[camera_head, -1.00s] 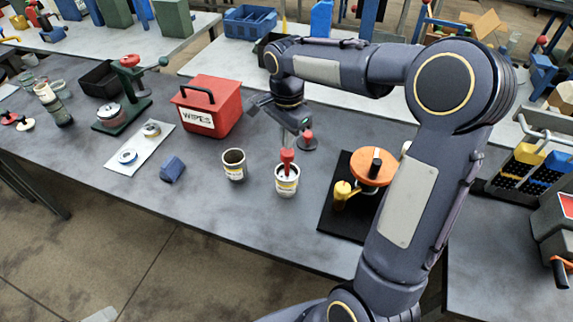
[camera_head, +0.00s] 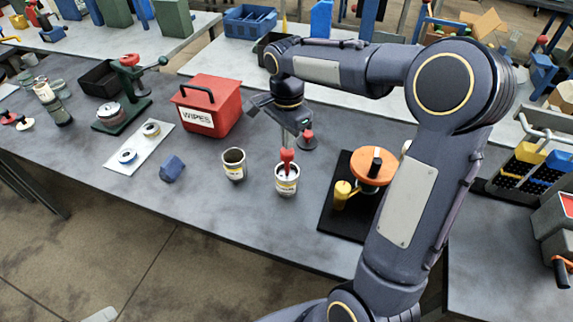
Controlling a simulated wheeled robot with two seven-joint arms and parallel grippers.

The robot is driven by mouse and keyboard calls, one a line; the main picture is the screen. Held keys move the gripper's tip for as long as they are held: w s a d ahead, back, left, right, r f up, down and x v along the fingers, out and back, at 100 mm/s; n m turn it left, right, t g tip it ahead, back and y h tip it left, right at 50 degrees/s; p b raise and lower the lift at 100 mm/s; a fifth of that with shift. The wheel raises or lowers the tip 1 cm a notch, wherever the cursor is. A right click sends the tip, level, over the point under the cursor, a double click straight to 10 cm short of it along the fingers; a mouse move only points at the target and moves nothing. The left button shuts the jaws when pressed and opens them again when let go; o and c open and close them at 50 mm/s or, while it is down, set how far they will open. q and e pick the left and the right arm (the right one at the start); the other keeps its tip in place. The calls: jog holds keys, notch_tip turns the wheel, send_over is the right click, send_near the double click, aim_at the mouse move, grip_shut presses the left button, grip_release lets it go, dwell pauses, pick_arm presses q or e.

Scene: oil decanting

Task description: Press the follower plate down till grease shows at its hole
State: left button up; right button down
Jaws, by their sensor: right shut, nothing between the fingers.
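A small white tin with a yellow-marked label (camera_head: 287,186) stands upright at the middle of the near bench. A red handle (camera_head: 287,161) rises from inside its mouth. The follower plate under the handle and its hole are too small to make out, and I cannot see grease there. My right gripper (camera_head: 288,145) points down over the tin, shut and empty, with its fingertips at the top of the red handle. I cannot tell whether they touch it. My left gripper is not in view.
A similar open tin (camera_head: 234,165) stands just left. Behind are a red WIPES box (camera_head: 209,106) and a red-knobbed item (camera_head: 307,140). A black board with an orange disc (camera_head: 367,168) stands right. The bench in front of the tins is clear.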

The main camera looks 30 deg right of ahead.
jog(key=shift+f+b, duration=0.45)
jog(key=shift+f, duration=0.2)
jog(key=shift+s+f, duration=0.2)
jog(key=shift+f, duration=0.05)
dwell(0.8)
jog(key=shift+r, duration=0.1)
jog(key=shift+w+r+p, duration=0.15)
jog(key=shift+r+p, duration=0.75)
jog(key=shift+r, duration=0.05)
notch_tip(320, 180, up, 4)
jog(key=p, duration=0.3)
jog(key=shift+r, duration=0.2)
